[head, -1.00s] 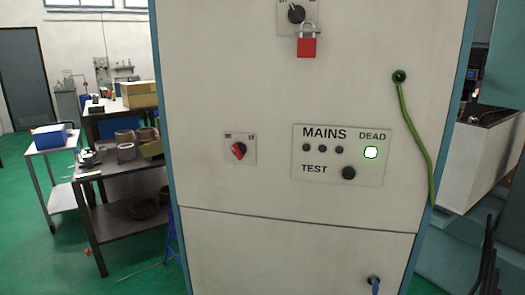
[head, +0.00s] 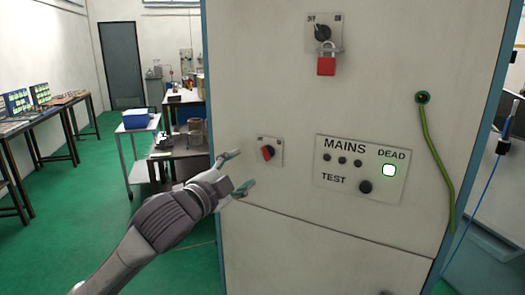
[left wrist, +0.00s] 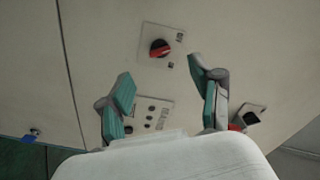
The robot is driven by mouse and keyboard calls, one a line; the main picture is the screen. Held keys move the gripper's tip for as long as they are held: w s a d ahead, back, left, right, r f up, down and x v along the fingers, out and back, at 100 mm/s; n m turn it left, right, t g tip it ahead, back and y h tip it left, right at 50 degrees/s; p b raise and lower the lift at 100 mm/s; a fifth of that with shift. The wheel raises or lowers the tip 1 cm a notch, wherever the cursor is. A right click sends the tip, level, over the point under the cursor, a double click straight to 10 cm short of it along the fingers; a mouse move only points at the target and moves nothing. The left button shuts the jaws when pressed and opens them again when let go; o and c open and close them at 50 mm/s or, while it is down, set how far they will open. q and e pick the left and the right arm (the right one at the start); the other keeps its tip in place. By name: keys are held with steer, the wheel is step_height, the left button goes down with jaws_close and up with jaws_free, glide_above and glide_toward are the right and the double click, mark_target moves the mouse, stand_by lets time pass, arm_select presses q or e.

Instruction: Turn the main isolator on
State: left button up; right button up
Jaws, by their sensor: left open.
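A red rotary knob (head: 267,153) on a small plate sits on the cabinet front, left of the MAINS panel. In the left wrist view the red knob (left wrist: 160,48) lies just beyond the fingertips. Higher up, a black rotary switch (head: 322,32) on an OFF-marked plate has a red padlock (head: 326,66) hanging at it. The frames do not say which switch is the main isolator. My left gripper (head: 238,171) is open and empty, left of the red knob and apart from it. My right gripper is in neither view.
The MAINS panel (head: 360,170) has dark lamps, a black TEST button (head: 366,186) and a lit DEAD lamp (head: 390,170). A green cable (head: 436,160) hangs at the cabinet's right. A trolley (head: 138,128) and benches stand behind left, with green floor between.

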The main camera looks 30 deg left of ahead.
mark_target(263, 155)
arm_select(q)
steer(key=w+p, duration=0.1)
steer(key=w, duration=0.3)
steer(key=w+p, duration=0.1)
steer(key=w, duration=0.4)
steer(key=shift+a+r+p, duration=0.1)
steer(key=shift+a+p, duration=0.1)
steer(key=shift+p, duration=0.2)
steer(key=shift+w, duration=0.4)
steer(key=shift+c, duration=0.3)
steer(key=c, duration=1.1)
